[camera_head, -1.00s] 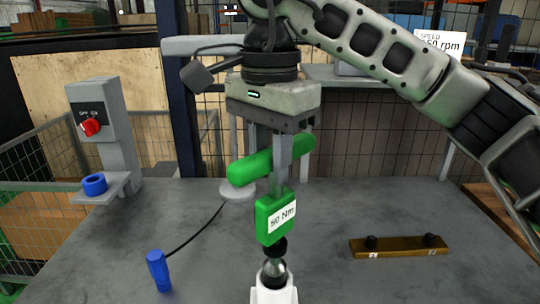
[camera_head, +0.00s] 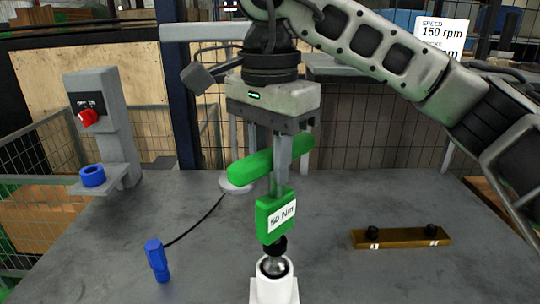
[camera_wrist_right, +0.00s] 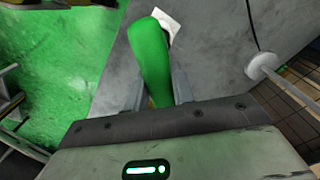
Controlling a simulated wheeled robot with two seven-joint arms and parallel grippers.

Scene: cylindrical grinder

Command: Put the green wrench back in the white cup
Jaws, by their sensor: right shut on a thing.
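The green wrench (camera_head: 274,217) has a T-shaped green handle and a label reading 50 Nm. My right gripper (camera_head: 280,178) is shut on the green wrench just below its crossbar and holds it roughly upright. The wrench also fills the middle of the right wrist view (camera_wrist_right: 150,60). The white cup (camera_head: 274,290) stands at the bottom middle of the head view. The wrench's metal lower end is at the cup's mouth, over or just inside the opening; how deep it sits I cannot tell. My left gripper is not in view.
A brown bar (camera_head: 400,238) with two black knobs lies at the right. A grey post with a red switch (camera_head: 88,117) and a blue ring (camera_head: 93,176) stands far left.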

